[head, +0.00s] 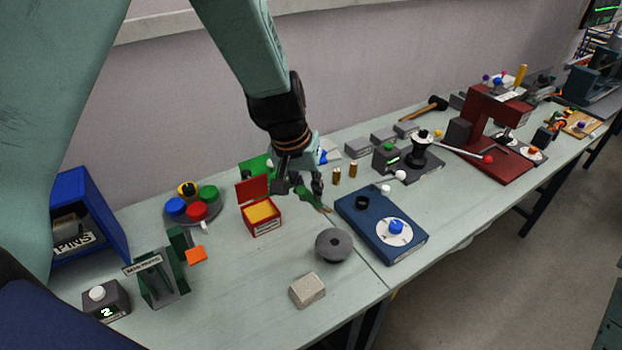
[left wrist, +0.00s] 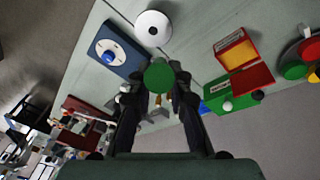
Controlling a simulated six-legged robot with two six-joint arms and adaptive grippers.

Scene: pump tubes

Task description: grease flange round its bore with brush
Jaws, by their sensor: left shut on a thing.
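The flange (head: 333,243) is a grey disc with a small dark bore, lying flat on the bench; it also shows in the left wrist view (left wrist: 145,20). My left gripper (head: 303,188) is shut on the green brush (head: 314,200) and holds it above the bench, behind and to the left of the flange. The brush's tip points down to the right, apart from the flange. In the left wrist view the brush's round green end (left wrist: 158,76) shows between the fingers. Whether grease is on the bristles is too small to tell. My right gripper is not in view.
An open red box (head: 264,228) with yellow contents stands left of the flange. A blue plate (head: 372,233) with a knob lies right of it, and a beige block (head: 307,291) in front. Small brass cylinders (head: 353,170) stand behind.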

